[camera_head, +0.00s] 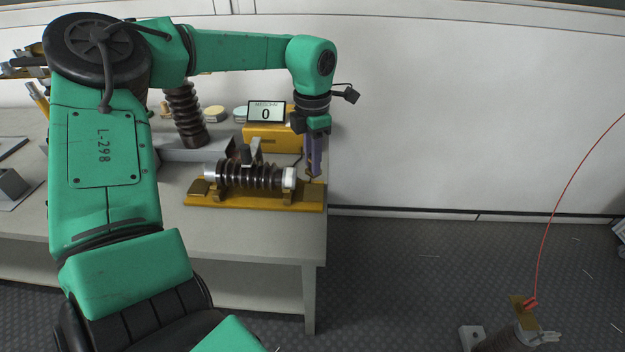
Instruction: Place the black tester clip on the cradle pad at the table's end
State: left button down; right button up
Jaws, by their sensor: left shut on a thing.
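The yellow cradle (250,203) lies on the table near its right end and bears a dark brown ribbed fuse (262,178) with pale end caps. A brassy cradle pad (312,194) is at its right end, by the table's end. My left gripper (314,172) points down just above this pad, beside the fuse's right cap. It is shut on the black tester clip, which is small and mostly hidden between the fingers. I cannot tell whether the clip touches the pad. My right gripper is not in view.
A yellow tester (270,137) with a display reading 0 (265,113) stands behind the fuse. A red clip (530,304) on a red wire sits on a brass plate atop a ribbed insulator at bottom right.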

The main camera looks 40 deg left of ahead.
pick_arm(q)
notch_tip(320, 180, down, 6)
jog(key=shift+r+b, duration=0.2)
jog(key=shift+b, duration=0.15)
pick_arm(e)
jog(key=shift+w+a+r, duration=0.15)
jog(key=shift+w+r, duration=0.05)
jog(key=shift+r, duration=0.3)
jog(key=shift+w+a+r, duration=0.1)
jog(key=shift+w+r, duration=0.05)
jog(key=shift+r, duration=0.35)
pick_arm(q)
jog(key=shift+f, duration=0.15)
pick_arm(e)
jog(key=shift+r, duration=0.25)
pick_arm(q)
jog(key=c, duration=0.7)
grip_release()
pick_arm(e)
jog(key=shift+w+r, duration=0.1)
